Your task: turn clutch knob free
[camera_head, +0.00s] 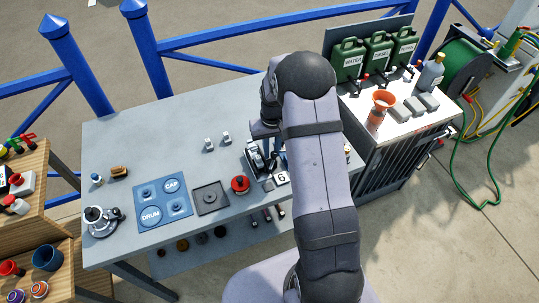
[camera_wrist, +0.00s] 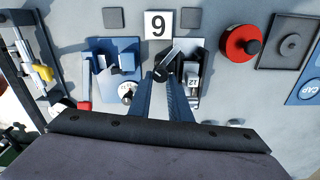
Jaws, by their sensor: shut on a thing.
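The clutch knob appears to be the small dark round knob (camera_wrist: 162,75) between my fingertips in the wrist view. A grey bar runs up and right from it. My gripper (camera_wrist: 163,84) reaches in from the bottom of that view, its two blue-grey fingers closed on the knob. The knob sits between a blue block (camera_wrist: 112,56) on the left and a black-framed unit (camera_wrist: 194,62) with a white label on the right. In the head view the black and silver mechanism (camera_head: 256,158) shows beside my arm, which hides the fingertips and part of it.
A white "6" tag (camera_head: 281,178), a red round knob (camera_head: 240,184), a dark square tray (camera_head: 210,198) and a blue mat (camera_head: 163,202) lie on the grey table (camera_head: 130,140). Two small silver fittings (camera_head: 218,139) stand behind. The table's left rear is mostly clear.

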